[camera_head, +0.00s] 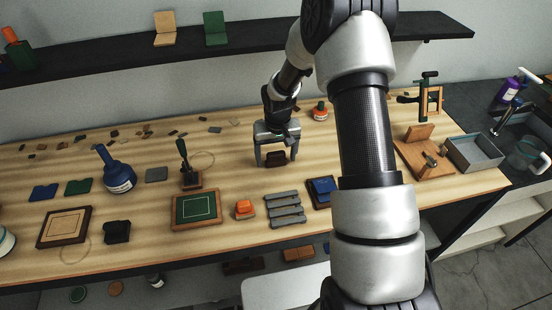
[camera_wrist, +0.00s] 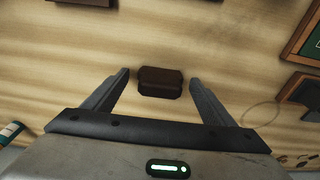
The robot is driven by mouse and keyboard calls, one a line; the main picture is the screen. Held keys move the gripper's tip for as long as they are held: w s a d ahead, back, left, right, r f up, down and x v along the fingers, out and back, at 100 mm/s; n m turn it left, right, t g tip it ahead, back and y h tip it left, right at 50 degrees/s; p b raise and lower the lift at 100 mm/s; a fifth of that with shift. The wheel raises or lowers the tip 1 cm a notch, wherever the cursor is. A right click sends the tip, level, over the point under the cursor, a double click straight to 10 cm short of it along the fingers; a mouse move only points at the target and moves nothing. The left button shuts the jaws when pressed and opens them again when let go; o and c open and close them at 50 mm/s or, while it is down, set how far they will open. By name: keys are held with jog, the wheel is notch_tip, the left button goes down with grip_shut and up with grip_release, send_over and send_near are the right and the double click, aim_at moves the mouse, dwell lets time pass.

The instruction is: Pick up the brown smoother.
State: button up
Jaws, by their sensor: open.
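The brown smoother (camera_head: 276,159) is a small dark brown block on the wooden table, near the middle of the head view. In the wrist view the brown smoother (camera_wrist: 160,82) lies between the lines of the two fingers, near their tips. My gripper (camera_head: 276,162) is open above the table, with one finger on each side of the smoother. In the wrist view my gripper (camera_wrist: 160,78) shows a gap between each finger and the block. I cannot tell how high the fingertips are above the table.
A green board (camera_head: 196,209), an orange-topped block (camera_head: 245,208) and grey racks (camera_head: 285,209) lie in front. A stamp with an upright handle (camera_head: 190,178) stands to the left. An orange-capped jar (camera_head: 320,111) stands behind right. Bare table surrounds the smoother.

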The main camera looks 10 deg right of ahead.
aim_at(276, 153)
jog(key=shift+c, duration=0.4)
jog(key=c, duration=1.1)
jog(key=shift+r, duration=0.1)
notch_tip(276, 153, up, 10)
jog(key=shift+f+b, duration=0.1)
jog(key=shift+b, duration=0.4)
